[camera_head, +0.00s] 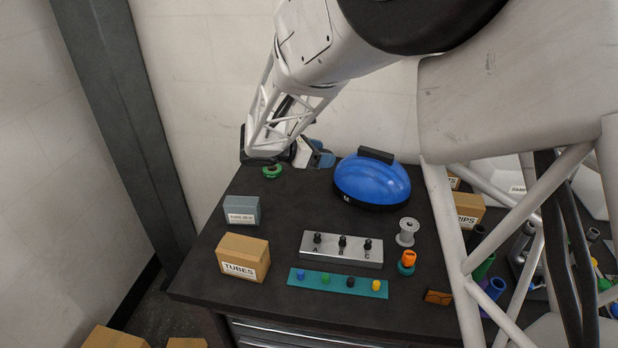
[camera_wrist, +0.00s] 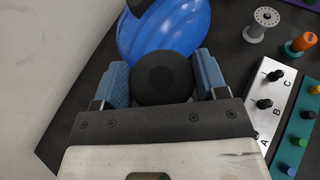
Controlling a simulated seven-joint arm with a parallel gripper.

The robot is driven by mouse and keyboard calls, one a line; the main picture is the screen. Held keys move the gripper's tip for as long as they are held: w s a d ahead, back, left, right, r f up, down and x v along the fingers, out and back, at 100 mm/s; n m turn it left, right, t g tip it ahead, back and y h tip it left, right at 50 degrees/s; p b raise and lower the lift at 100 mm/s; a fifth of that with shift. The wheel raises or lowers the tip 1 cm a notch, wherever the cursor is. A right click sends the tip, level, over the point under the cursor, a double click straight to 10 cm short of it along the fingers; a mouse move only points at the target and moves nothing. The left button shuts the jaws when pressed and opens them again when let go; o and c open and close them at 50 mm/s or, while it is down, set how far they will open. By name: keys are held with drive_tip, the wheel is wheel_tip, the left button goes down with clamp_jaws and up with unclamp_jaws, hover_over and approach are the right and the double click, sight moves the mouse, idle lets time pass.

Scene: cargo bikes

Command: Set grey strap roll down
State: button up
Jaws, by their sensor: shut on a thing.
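My gripper (camera_wrist: 166,70) is shut on a round, dark grey roll (camera_wrist: 163,80), which sits between the two blue finger pads in the wrist view. I take this to be the grey strap roll. In the head view, my gripper's blue parts (camera_head: 321,158) show at the back of the dark bench top (camera_head: 270,215), left of the blue dome. The roll cannot be made out there. The frames do not clearly show whether the roll touches the bench.
A blue dome (camera_head: 370,182) stands close right of my gripper. A green ring (camera_head: 271,172) lies to its left. A grey box (camera_head: 241,211), a TUBES carton (camera_head: 243,258), a knob block (camera_head: 341,251) and a spool (camera_head: 407,232) stand nearer the front. The wall is close behind.

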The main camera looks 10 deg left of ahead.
wheel_tip(320, 180, down, 11)
drive_tip(key=shift+f, duration=0.1)
drive_tip(key=shift+w, duration=0.1)
idle(0.4)
hover_over(308, 176)
drive_tip(key=shift+d+f, duration=0.1)
drive_tip(key=shift+f, duration=0.6)
drive_tip(key=shift+f, duration=0.15)
drive_tip(key=shift+f, duration=1.6)
drive_tip(key=o, duration=0.9)
drive_tip(key=shift+f, duration=0.15)
drive_tip(key=shift+o, duration=0.2)
